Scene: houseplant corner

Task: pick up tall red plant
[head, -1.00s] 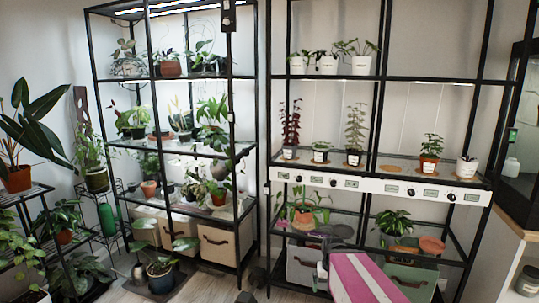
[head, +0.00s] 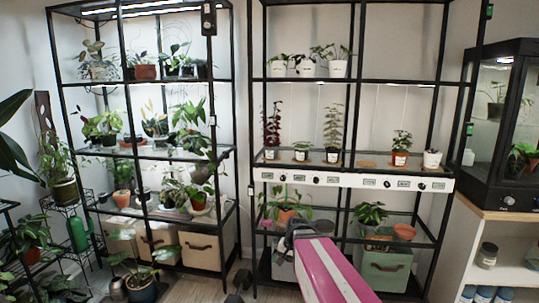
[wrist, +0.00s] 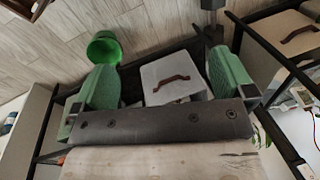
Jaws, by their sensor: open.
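The tall red plant (head: 272,124) stands upright in a small pot at the left end of the middle shelf of the right rack, above the white labelled panel. In the wrist view my gripper (wrist: 160,70) has its two green fingers spread wide apart with nothing between them. It points down toward the floor and a pale bin, well away from the red plant. The wrist view does not show the red plant. In the head view my pink and white arm is low in front of the right rack, and the gripper's fingers cannot be made out.
On the same shelf (head: 376,158) stand a small green plant (head: 301,150), a tall green plant (head: 333,131), another potted plant (head: 401,146) and a white pot (head: 432,160). The left rack (head: 150,152) is full of plants. A glass cabinet (head: 505,120) stands at the right.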

